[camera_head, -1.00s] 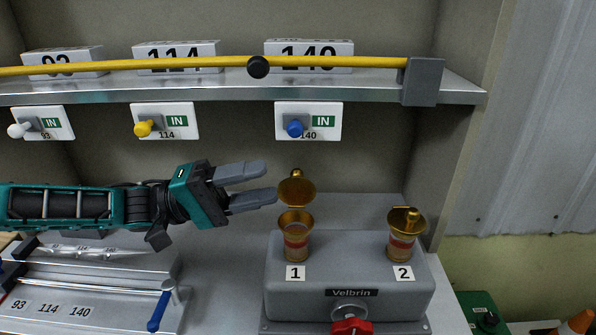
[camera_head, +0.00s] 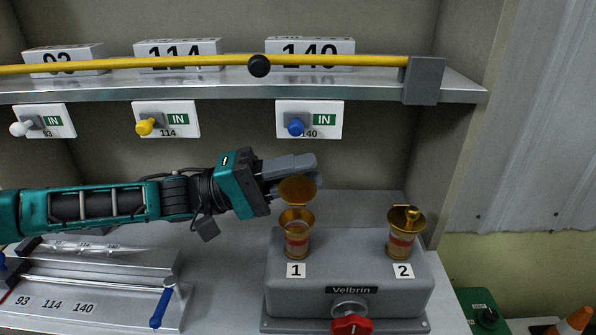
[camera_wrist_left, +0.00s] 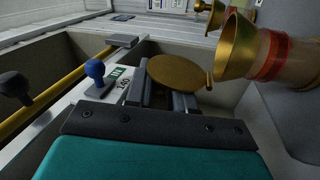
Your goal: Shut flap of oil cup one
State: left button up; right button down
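Oil cup one (camera_head: 297,240) is a gold cup with a red band above label 1. Its round gold flap (camera_head: 298,188) stands raised above the rim, so the cup is open. My left gripper (camera_head: 304,172) is just behind the flap, its fingers partly hidden by it; I cannot tell whether they touch. In the left wrist view the flap (camera_wrist_left: 180,73) covers the fingertips, a gap shows between the fingers, and oil cup one (camera_wrist_left: 250,52) is to the right. My right gripper is not in view.
Oil cup two (camera_head: 401,243), with a gold lid on top, stands on the same grey Velbrin block (camera_head: 350,275), which has a red knob (camera_head: 351,325). A shelf with a yellow rod (camera_head: 200,64) runs above. A blue-handled knob (camera_head: 296,127) is on the back wall.

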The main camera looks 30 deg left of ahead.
aim_at(297, 196)
pick_arm(q)
grip_shut()
jog(key=shift+s+d+r+m+g+h+p, duration=0.15)
jog(key=shift+m+g+p, duration=0.1)
jog(key=shift+m+p, duration=0.25)
jog(key=shift+s+r+m+g+h+p, duration=0.15)
jog(key=shift+m+g+p, duration=0.15)
jog(key=shift+m, duration=0.3)
jog(key=m, duration=0.1)
jog(key=s+m+g+p, duration=0.1)
jog(key=m, duration=0.1)
jog(key=shift+d+f, duration=0.1)
jog(key=shift+d, duration=0.1)
jog(key=m, duration=0.2)
jog(key=s+m+g, duration=0.1)
jog(key=m, duration=0.2)
jog(key=s+d+f+m+g, duration=0.1)
jog(key=m, duration=0.4)
jog(key=s+f+m+g, duration=0.1)
jog(key=shift+d+m+y, duration=0.25)
jog(key=shift+m+y, duration=0.15)
jog(key=shift+s+d+f+m+g+y, duration=0.1)
jog(key=shift+f+m+g+y, duration=0.05)
jog(key=shift+m, duration=0.4)
jog(key=shift+s+f+m+g+y, duration=0.1)
jog(key=shift+f+m+y, duration=0.05)
jog(key=shift+m, duration=0.4)
jog(key=shift+f, duration=0.1)
